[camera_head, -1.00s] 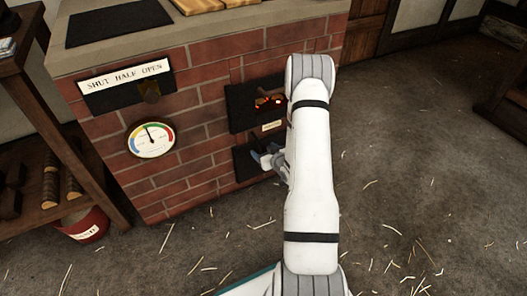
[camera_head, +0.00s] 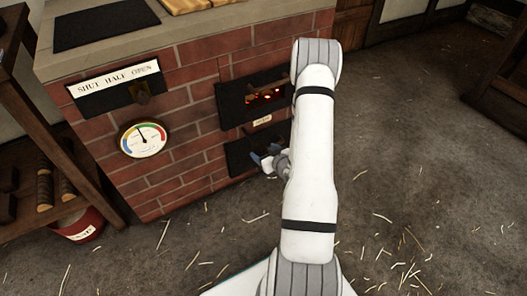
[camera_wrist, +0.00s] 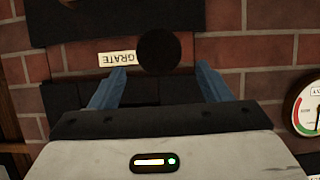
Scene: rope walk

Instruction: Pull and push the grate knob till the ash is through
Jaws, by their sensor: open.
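The grate knob (camera_wrist: 158,52) is a dark round knob in the wrist view, beside the white GRATE label (camera_wrist: 117,58), which appears upside down there. My gripper (camera_wrist: 161,70) is open, its two blue fingers spread to either side of the knob's line. The knob shows just beyond the fingertips, with no visible contact. In the head view my gripper (camera_head: 263,160) is in front of the lower dark plate (camera_head: 238,158) on the brick stove, partly hidden by my arm. Embers (camera_head: 265,97) glow red in the opening above; the ash itself cannot be made out.
The brick stove (camera_head: 180,157) has a dial gauge (camera_head: 142,138) and a SHUT HALF OPEN damper plate (camera_head: 113,84) on its front. A wooden shelf (camera_head: 75,150) and red bucket (camera_head: 82,226) stand left. Straw-strewn floor (camera_head: 430,150) is free at right.

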